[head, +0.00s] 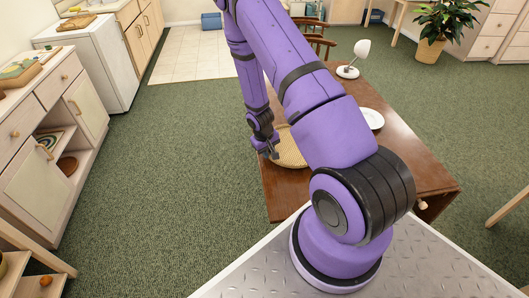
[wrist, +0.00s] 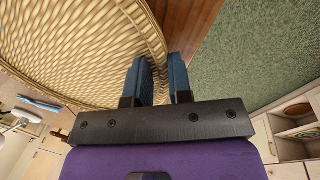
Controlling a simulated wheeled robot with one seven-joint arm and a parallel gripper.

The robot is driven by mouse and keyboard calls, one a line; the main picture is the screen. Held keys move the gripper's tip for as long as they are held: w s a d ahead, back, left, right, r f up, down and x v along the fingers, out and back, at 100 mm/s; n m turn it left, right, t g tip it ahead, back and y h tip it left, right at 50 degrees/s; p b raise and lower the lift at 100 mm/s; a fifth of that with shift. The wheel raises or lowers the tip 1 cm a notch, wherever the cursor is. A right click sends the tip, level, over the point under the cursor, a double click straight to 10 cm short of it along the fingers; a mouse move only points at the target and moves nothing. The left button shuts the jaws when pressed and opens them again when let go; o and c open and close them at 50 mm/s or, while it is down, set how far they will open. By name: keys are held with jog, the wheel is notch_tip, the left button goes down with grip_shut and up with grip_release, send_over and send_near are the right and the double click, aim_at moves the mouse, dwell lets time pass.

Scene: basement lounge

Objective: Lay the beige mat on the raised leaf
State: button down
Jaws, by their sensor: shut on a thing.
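The beige mat (head: 290,149) is round and woven, and the arm hides part of it in the head view. It fills the upper left of the wrist view (wrist: 75,45). My gripper (head: 268,154) is at the mat's left edge; in the wrist view its two dark fingers (wrist: 162,75) are shut on the mat's rim. The mat is over the left part of the brown wooden table (head: 285,190), where the leaf appears to be. Whether the mat touches the wood, I cannot tell.
A white plate (head: 371,118) and a white lamp (head: 349,71) stand on the table, right of my arm. A wooden chair (head: 318,42) is behind it. A pale cabinet (head: 50,135) stands at left. Green carpet (head: 170,180) lies clear between cabinet and table.

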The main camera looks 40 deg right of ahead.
jog(key=shift+f, duration=1.45)
jog(key=shift+f, duration=0.1)
jog(key=c, duration=1)
grip_release()
jog(key=shift+c, duration=0.2)
